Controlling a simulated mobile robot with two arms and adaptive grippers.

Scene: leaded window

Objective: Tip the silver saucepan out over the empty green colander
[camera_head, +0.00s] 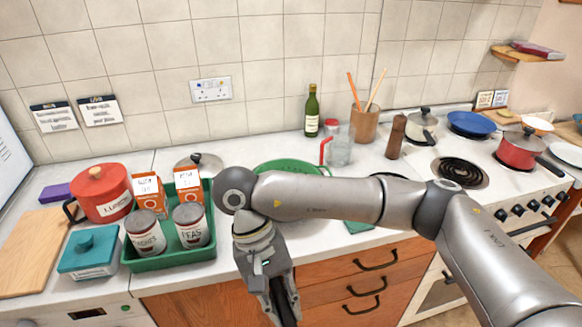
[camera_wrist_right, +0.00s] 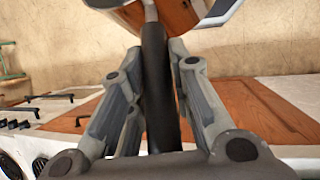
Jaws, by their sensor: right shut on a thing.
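The green colander (camera_head: 284,165) stands on the counter behind my right arm, which hides its front and most of its inside. My right gripper (camera_head: 284,308) points down in front of the counter, at the bottom edge of the head view. In the right wrist view my right gripper (camera_wrist_right: 153,68) is shut on a black handle (camera_wrist_right: 155,95). The handle runs up to a shiny body, the silver saucepan (camera_wrist_right: 172,16), cut off by the top edge. It reflects brown wood; its contents are hidden. I cannot make out the saucepan in the head view. My left gripper is not in view.
A green tray (camera_head: 150,266) with cans and boxes stands left of my gripper, near a red pot (camera_head: 101,192) and a teal box (camera_head: 90,252). A glass jug (camera_head: 340,150), bottle (camera_head: 312,112) and utensil pot (camera_head: 364,125) stand behind. The stove is at right.

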